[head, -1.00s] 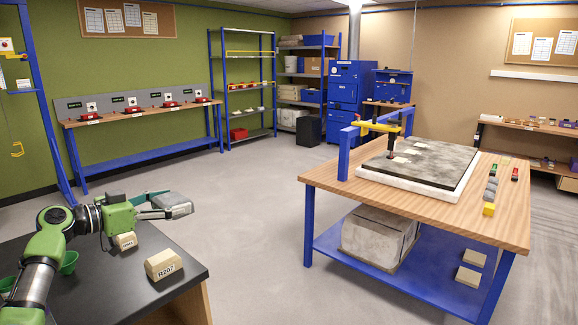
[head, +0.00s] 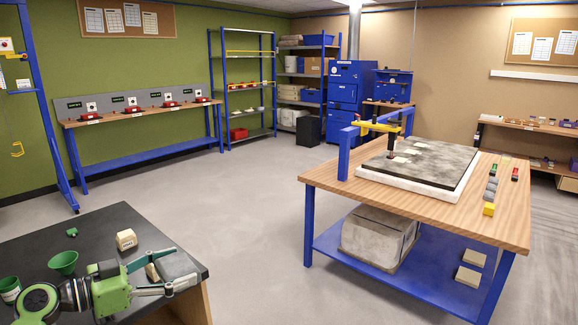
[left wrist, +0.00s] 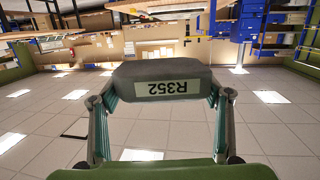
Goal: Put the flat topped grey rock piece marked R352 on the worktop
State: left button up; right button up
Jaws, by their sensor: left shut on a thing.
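The grey rock piece marked R352 (left wrist: 165,82) is between the fingers of my left gripper (left wrist: 161,97) in the left wrist view. Its label is readable but upside down, and its upper face looks flat. In the head view the grey rock (head: 179,266) shows at the fingertips, by the right part of the dark worktop (head: 95,228). I cannot tell whether it touches the worktop. My left gripper (head: 172,274) is shut on it. My right gripper is in neither view.
A beige block (head: 126,239) stands farther back on the worktop. Another beige block (head: 152,271) is partly hidden behind my gripper. The worktop's right edge is close to the held rock.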

pick_arm(q)
jog(key=s+d+f, duration=0.2)
jog(key=s+d, duration=0.1)
jog(key=s, duration=0.7)
jog(key=s+d+f+m+g+h, duration=0.1)
jog(key=s+d+f, duration=0.1)
jog(key=s, duration=0.9)
jog(key=shift+s+d+f, duration=0.25)
jog(key=shift+d, duration=0.3)
